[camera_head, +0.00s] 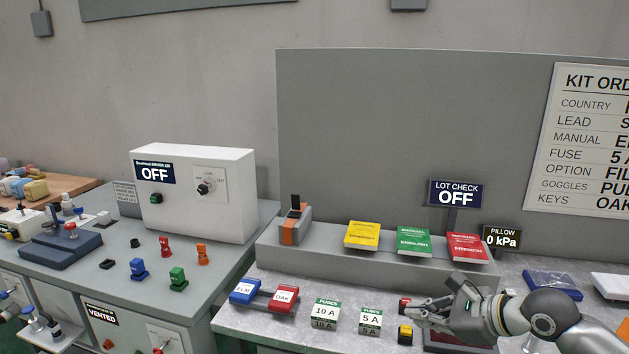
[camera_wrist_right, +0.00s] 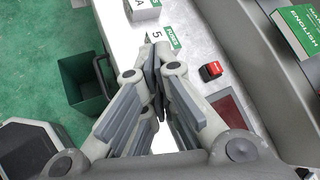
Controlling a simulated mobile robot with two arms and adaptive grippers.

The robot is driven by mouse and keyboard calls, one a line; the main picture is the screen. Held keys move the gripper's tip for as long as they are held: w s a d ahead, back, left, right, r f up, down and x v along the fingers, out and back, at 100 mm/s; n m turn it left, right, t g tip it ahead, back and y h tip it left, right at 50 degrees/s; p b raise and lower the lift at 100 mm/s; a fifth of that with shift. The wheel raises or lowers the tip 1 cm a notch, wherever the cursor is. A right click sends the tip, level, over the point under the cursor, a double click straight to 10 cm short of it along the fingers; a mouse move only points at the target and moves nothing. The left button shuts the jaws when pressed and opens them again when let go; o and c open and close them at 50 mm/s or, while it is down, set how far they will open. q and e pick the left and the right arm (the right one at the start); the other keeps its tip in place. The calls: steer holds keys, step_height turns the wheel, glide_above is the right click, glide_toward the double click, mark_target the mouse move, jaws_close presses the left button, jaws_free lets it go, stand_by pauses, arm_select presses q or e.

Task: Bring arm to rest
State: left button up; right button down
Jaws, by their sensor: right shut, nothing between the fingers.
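My right arm (camera_head: 545,314) comes in from the lower right over the front of the bench in the head view. My right gripper (camera_head: 410,309) is shut and empty, its fingers pointing left above the bench front. In the right wrist view the gripper (camera_wrist_right: 156,62) has its fingertips together, with nothing between them. The 5 A fuse box (camera_head: 370,320) stands just left of the fingertips in the head view. A red button (camera_wrist_right: 212,71) lies to the right of the fingers in the wrist view. My left gripper does not show.
Yellow (camera_head: 361,235), green (camera_head: 413,241) and red (camera_head: 467,248) manuals lie on the raised ledge (camera_head: 330,256). A yellow-topped black block (camera_head: 405,335) is below the fingers. A dark green bin (camera_wrist_right: 84,87) stands on the floor beside the bench.

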steer(key=s+a+r+m+t+y, duration=0.5)
steer(key=a+r+m+y, duration=0.35)
steer(key=a+m, duration=0.2)
steer(key=s+d+f+m+t+h, duration=0.2)
steer(key=d+f+m+h, duration=0.6)
steer(key=m, duration=0.7)
steer(key=s+d+f+m+t+h, duration=0.15)
steer(key=d+f+m+h, duration=0.4)
steer(key=m+h, duration=0.65)
steer(key=s+a+f+m+g+y, duration=0.2)
steer(key=s+f+m+g, duration=0.3)
steer(key=s+f+g, duration=0.5)
steer(key=s+a+f+m+g+y, duration=0.1)
steer(key=s+f+m+g+y, duration=0.15)
steer(key=s+f+m, duration=0.8)
steer(key=s+f+n+g, duration=0.1)
steer(key=s+f+n, duration=0.15)
steer(key=f, duration=0.95)
steer(key=s+f+n+g, duration=0.1)
steer(key=s+f+n, duration=0.15)
steer(key=f, duration=0.95)
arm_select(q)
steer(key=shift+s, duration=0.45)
arm_select(e)
steer(key=s+d+f+g, duration=0.1)
steer(key=s+d+f, duration=0.2)
steer(key=s+f, duration=1.2)
steer(key=shift+s+f+h, duration=0.3)
steer(key=shift+s+f, duration=0.05)
steer(key=shift+s, duration=0.3)
